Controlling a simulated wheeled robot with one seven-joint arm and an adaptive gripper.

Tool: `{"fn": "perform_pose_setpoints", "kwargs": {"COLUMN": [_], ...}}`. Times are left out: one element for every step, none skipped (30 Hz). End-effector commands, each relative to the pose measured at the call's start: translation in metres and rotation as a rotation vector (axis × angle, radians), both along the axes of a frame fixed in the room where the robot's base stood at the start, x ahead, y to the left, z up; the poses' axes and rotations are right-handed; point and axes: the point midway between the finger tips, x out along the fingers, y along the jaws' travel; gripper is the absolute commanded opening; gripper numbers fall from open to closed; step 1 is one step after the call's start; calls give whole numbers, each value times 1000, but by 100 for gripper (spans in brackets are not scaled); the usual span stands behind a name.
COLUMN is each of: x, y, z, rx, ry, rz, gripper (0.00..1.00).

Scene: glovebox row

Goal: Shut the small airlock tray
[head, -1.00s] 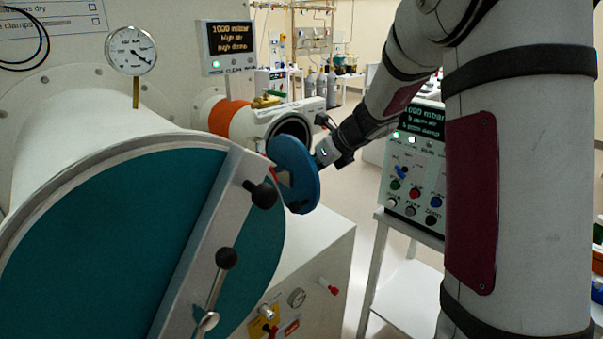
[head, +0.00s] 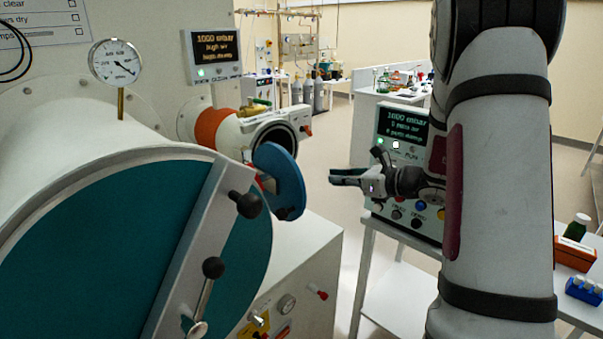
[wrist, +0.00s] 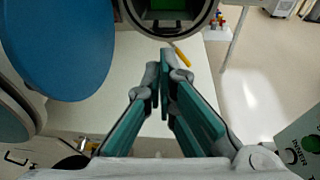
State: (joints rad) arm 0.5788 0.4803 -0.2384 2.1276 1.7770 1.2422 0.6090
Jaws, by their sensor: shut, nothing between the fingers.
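The small airlock (head: 235,131) is a white cylinder with an orange band. Its round mouth is open, and its blue disc door (head: 283,178) stands swung out in front of it. In the wrist view the blue door (wrist: 62,45) fills the upper left. The airlock's dark round mouth with its metal rim (wrist: 140,22) is at the top centre. Inside it a green, tray-like surface (wrist: 166,5) shows only in part. My gripper (head: 333,177) is shut and empty, to the right of the door and apart from it. In the wrist view its fingertips (wrist: 165,60) point toward the mouth.
The large teal airlock door (head: 90,245) with black-knobbed handles fills the left front. A control box (head: 405,130) on a white stand is behind my arm. A white cabinet (head: 310,255) lies below the small airlock. Open floor shows between cabinet and stand.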

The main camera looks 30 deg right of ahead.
Motion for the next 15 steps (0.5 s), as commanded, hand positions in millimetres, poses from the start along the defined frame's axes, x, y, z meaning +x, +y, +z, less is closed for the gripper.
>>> {"fn": "perform_pose_setpoints", "kwargs": {"x": [-2, -2, -1, 0, 2, 5, 8, 12, 17, 22, 27, 34, 39, 44, 52], "y": [-6, -7, -9, -9, -8, -6, -5, -3, -1, 2, 4, 7, 9, 12, 14], "z": [0, 1, 1, 0, 0, -1, -1, -2, -3, -5, -7, -8, -9, -11, -13], "rx": [-3, -5, -7, -9, -10, -9, -9, -10, -10, -9, -10, -10, -9, -9, -10], "ry": [-23, -34, -44, -47, -50, -49, -49, -49, -49, -47, -46, -48, -47, -46, -46], "rz": [-13, -17, -21, -21, -22, -21, -21, -20, -19, -18, -18, -17, -17, -17, -18], "gripper": [0, 0, 0, 0, 0, 0, 0, 0, 0, 0, 0, 0, 0, 0, 0]}}
